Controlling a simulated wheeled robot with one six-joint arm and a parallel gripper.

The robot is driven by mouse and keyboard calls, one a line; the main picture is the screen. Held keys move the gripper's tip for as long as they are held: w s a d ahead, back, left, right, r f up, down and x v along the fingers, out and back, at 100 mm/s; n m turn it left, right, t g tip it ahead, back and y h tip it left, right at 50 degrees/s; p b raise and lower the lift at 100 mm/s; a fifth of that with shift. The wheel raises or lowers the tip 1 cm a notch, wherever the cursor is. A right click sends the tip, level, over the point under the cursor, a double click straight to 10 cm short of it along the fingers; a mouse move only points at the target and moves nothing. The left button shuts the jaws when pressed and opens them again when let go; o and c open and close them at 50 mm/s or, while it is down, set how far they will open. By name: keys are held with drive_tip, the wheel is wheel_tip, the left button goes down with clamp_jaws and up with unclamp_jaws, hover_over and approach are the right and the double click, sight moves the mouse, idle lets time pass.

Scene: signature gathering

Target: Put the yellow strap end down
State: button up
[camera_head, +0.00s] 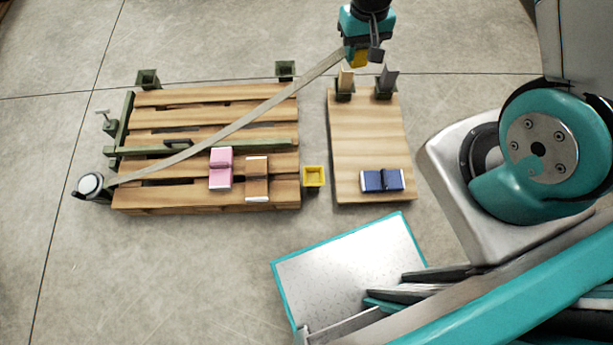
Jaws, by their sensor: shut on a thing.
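My gripper (362,54) is at the top of the view, above the floor behind the wooden board. It is shut on the yellow strap end (358,60), a small yellow piece partly hidden by the jaws. A long grey-beige strap (250,115) runs taut from the yellow end down to the left, across the pallet (215,97). It reaches a round white-topped reel (90,183) at the pallet's lower left corner. A small yellow square holder (314,176) stands between the pallet and the board.
Pink (220,170), brown (257,180) and blue (382,181) booklet-like blocks lie on the pallet and board (367,140). Beige (345,80) and grey (387,78) pieces stand upright in dark holders at the board's back edge. Green brackets edge the pallet. Floor at the left is clear.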

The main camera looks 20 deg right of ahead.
drive_tip(key=a+f+m+b, duration=0.3)
drive_tip(key=f+b, duration=1.1)
drive_tip(key=f, duration=0.6)
drive_tip(key=a+f+m+b, duration=0.3)
drive_tip(key=f+b, duration=1)
drive_tip(key=f, duration=0.7)
drive_tip(key=a+f+m+b, duration=0.2)
drive_tip(key=f+m+b, duration=0.3)
drive_tip(key=f+b, duration=0.9)
drive_tip(key=shift+w+a+f+b, duration=0.1)
drive_tip(key=shift+a+f+b, duration=0.1)
drive_tip(key=shift+f, duration=1.6)
drive_tip(key=shift+a+f+b, duration=0.15)
drive_tip(key=shift+a+f, duration=0.05)
drive_tip(key=shift+f, duration=1.55)
drive_tip(key=shift+f, duration=0.15)
drive_tip(key=o, duration=1)
wheel_tip(320, 180, up, 12)
drive_tip(key=p, duration=0.6)
drive_tip(key=shift+r, duration=0.2)
